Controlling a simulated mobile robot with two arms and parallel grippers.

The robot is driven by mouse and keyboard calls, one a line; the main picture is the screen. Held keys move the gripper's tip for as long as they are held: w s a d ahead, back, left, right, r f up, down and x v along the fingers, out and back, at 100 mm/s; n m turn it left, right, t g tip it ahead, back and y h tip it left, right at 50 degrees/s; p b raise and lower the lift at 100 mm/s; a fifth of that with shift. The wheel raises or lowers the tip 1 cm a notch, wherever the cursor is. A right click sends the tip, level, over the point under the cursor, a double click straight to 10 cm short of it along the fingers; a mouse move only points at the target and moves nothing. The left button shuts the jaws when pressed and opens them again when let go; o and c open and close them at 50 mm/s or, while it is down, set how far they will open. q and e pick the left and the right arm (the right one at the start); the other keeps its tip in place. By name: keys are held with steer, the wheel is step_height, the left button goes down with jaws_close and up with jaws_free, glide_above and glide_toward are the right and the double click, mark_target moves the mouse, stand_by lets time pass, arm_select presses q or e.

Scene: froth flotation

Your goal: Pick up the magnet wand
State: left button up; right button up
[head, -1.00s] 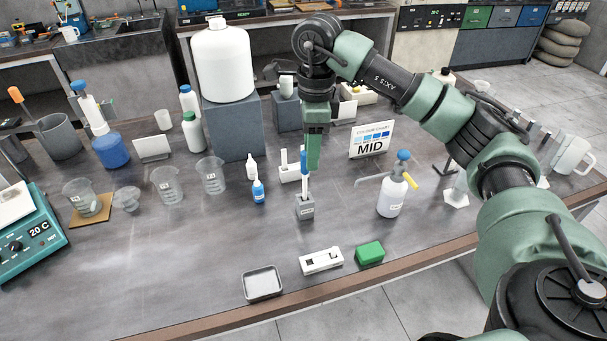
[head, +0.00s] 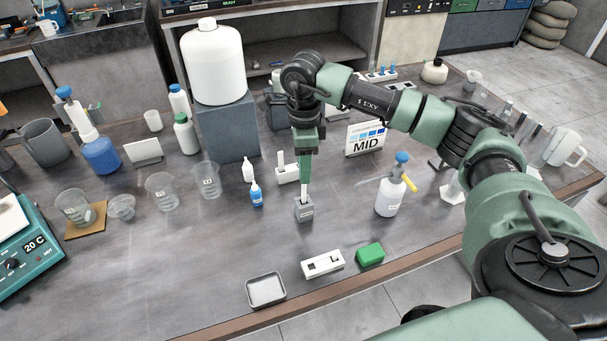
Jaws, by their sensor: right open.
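What looks like the magnet wand, a thin upright stick, stands in a small grey block holder (head: 304,211) near the middle of the bench. Only the wand's white lower shaft (head: 304,191) shows; its blue upper part is hidden behind my right gripper. My right gripper (head: 305,178) points straight down over the wand from above, its green fingers in line with the stick. It is open, with the wand's top at or between the fingers; contact cannot be told. My left gripper is not in view.
A white holder (head: 287,174) and blue-white dropper bottle (head: 256,194) stand close left. A wash bottle (head: 388,196) and MID card (head: 366,139) are to the right. In front lie a grey tray (head: 265,290), white device (head: 322,264) and green block (head: 370,254).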

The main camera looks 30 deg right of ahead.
steer(key=shift+f, duration=0.45)
steer(key=shift+c, duration=0.4)
jaws_close()
